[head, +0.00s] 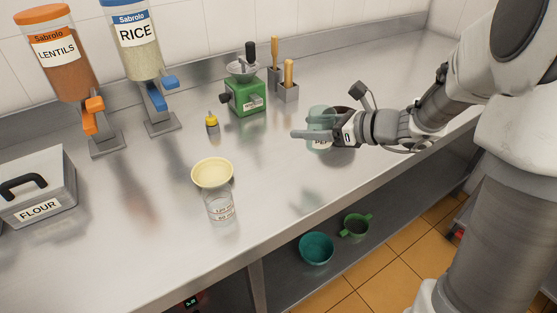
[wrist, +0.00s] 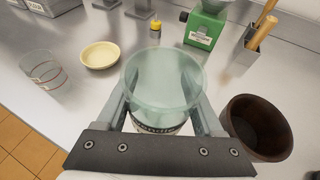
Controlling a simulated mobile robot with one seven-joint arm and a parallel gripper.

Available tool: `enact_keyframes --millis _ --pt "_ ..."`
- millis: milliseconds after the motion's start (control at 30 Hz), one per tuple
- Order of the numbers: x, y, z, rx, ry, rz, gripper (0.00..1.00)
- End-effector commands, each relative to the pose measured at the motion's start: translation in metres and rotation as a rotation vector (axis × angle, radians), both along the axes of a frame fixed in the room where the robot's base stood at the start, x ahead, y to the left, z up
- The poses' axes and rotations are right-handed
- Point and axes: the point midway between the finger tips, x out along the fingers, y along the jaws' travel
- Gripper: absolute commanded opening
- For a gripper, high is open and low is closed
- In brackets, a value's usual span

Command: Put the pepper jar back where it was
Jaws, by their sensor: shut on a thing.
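The pepper jar (head: 320,113) is a pale green, see-through jar with a white label, partly hidden by a finger in the head view. My gripper (head: 312,134) is shut on it, one finger on each side. In the wrist view the jar (wrist: 163,80) stands upright between the fingers of my gripper (wrist: 160,105), its wide round mouth facing the camera. A faint green reflection lies on the steel well below it, so it appears held above the counter.
A dark brown cup (wrist: 258,128) stands close to the right of the jar. A cream bowl (head: 212,173) and a clear glass (head: 220,207) stand left, a yellow-capped bottle (head: 212,123) and green grinder (head: 245,97) behind, with utensil holders (head: 287,92). The front middle counter is clear.

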Motion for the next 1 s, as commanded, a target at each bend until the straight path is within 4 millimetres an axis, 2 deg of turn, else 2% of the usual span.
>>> enact_keyframes --millis 33,200,333,533,800,1000 --pt "-0.001 0.014 -0.011 0.002 0.003 0.006 0.0" --pt "0.001 0.051 -0.033 0.001 0.002 0.006 0.0" --pt "0.003 0.069 -0.043 0.001 0.001 0.003 0.0" --pt "0.003 0.077 -0.052 0.001 0.002 -0.001 0.0" --pt "0.003 0.077 -0.087 0.0 0.001 0.0 0.0" --pt "0.004 0.076 -0.086 0.0 -0.002 -0.001 0.0"
